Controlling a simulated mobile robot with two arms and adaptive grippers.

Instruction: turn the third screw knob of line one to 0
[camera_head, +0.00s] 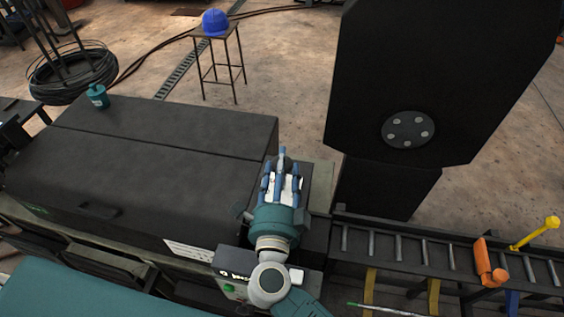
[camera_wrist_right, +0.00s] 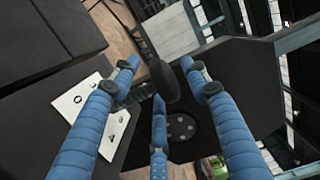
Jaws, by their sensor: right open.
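My right gripper (camera_head: 282,168) is over the dark machine top in the head view, with its blue fingers spread and pointing away from me. In the wrist view the right gripper (camera_wrist_right: 160,88) is open around a dark, rounded knob-like piece (camera_wrist_right: 163,82) on a stem. I cannot tell whether a finger touches it, or whether it is the third screw knob of line one. White plates with dark characters (camera_wrist_right: 82,97) lie beside it, partly hidden by the fingers. No knob setting can be read. My left gripper is not in view.
A long dark cabinet (camera_head: 150,150) stands left of the gripper. A tall dark panel with a bolted round plate (camera_head: 408,130) rises to the right. A roller track (camera_head: 424,248) with an orange part (camera_head: 489,263) runs right. A stool with a blue cap (camera_head: 215,22) stands behind.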

